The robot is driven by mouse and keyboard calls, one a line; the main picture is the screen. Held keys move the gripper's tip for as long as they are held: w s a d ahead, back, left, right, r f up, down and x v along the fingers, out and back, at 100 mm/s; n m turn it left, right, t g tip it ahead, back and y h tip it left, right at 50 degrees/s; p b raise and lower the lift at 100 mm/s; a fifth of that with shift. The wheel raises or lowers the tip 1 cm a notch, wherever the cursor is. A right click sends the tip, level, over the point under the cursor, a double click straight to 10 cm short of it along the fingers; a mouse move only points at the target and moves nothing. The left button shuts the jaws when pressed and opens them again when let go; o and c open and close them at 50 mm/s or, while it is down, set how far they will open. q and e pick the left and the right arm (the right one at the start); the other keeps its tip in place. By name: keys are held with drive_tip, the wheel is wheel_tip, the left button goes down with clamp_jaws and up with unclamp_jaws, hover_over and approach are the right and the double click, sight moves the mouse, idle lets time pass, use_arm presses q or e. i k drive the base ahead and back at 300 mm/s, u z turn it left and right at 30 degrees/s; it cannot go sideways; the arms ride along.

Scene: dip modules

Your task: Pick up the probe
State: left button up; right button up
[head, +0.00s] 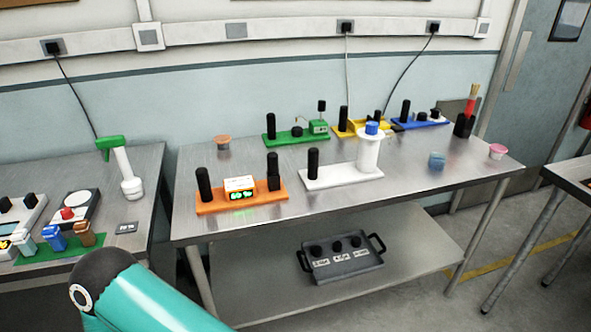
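I cannot tell for certain which thing is the probe. An orange module (215,207) stands at the front left of the metal table, with a display box (240,188) showing green digits. A black upright piece (273,171) stands at its right end and may be the probe. A black post (204,185) stands at its left end. Neither of my grippers is in view; only a teal and black part of my arm shows at the bottom left.
The metal table (420,190) also bears a white module (335,180) with a blue-topped cylinder, a green module (290,138), a yellow one, a blue one and small cups. A grey box (341,262) sits on the lower shelf. A side table (140,240) at left holds several items.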

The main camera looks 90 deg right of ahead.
sight(272, 164)
drive_tip(key=z, duration=0.05)
drive_tip(key=i, duration=0.2)
drive_tip(key=z, duration=2.3)
drive_tip(key=k, duration=0.45)
drive_tip(key=z, duration=0.3)
drive_tip(key=i, duration=1.4)
drive_tip(key=u, duration=0.35)
